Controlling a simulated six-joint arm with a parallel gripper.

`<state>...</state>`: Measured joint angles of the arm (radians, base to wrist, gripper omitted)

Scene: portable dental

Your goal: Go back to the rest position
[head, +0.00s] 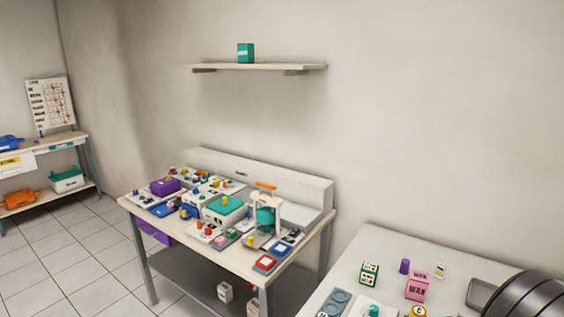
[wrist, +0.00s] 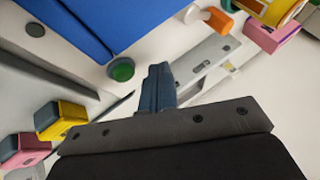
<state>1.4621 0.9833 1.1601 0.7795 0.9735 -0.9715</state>
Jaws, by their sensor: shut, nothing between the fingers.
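My gripper (wrist: 159,70) shows in the wrist view, with its fingers together and nothing between them. It is over a pale surface with several small objects around it. A green round knob (wrist: 121,69) is to the left of the fingertips, beside the edge of a large blue object (wrist: 95,25). In the head view my fingers are out of sight; only a dark, rounded part of my arm shows at the lower right corner.
In the head view a cluttered workbench (head: 190,262) stands in the middle. A nearer table (head: 345,270) at the lower right holds a pink box (head: 417,286), a green-and-white box (head: 370,273) and a purple cylinder (head: 404,267). A wall shelf (head: 270,67) holds a teal box (head: 245,53).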

